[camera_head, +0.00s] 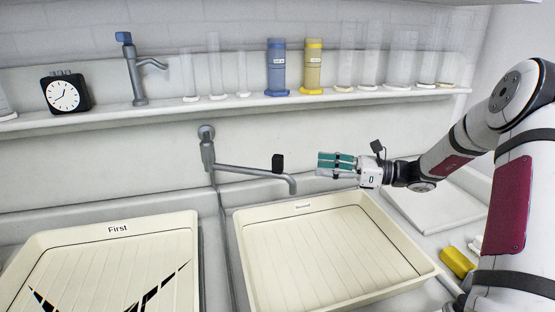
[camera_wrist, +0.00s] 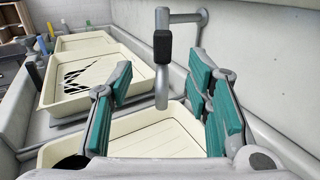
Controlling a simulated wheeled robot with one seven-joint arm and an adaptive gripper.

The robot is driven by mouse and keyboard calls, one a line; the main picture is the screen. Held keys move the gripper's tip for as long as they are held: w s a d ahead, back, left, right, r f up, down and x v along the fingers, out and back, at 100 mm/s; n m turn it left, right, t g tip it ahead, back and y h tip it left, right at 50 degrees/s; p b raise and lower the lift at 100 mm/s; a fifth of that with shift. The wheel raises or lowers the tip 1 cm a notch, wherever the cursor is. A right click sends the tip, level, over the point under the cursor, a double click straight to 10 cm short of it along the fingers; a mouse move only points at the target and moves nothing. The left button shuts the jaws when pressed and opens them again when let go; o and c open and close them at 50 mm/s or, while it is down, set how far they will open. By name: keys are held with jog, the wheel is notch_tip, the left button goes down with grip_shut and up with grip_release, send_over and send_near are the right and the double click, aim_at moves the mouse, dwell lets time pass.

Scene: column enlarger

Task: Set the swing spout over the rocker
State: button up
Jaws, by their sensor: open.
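The grey swing spout (camera_head: 245,172) comes from a wall fitting and reaches right, its end bent down near the back rim of the right-hand cream tray (camera_head: 262,268). A black block (camera_head: 278,163) sits on the spout near its bend. My gripper (camera_head: 322,163), with teal finger pads, is open and empty to the right of the block, apart from it. In the wrist view, the black block (camera_wrist: 163,44) and the spout's down-pipe (camera_wrist: 162,90) show ahead between the spread fingers. The right-hand tray's label is too small to read, so I cannot tell which thing is the rocker.
A tray labelled First (camera_head: 118,230), with black marks inside, lies to the left. A shelf (camera_head: 235,103) above holds a clock (camera_head: 66,92), a tap (camera_head: 135,75), blue and yellow cylinders and clear glassware. A yellow object (camera_head: 457,262) lies at the right.

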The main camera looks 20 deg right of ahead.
aim_at(283, 161)
jog(key=x, duration=0.6)
jog(key=p+x, duration=0.1)
jog(key=x, duration=0.6)
jog(key=shift+w+a+r+p, duration=0.1)
jog(key=shift+w+p, duration=0.2)
jog(key=shift+w, duration=0.05)
grip_shut()
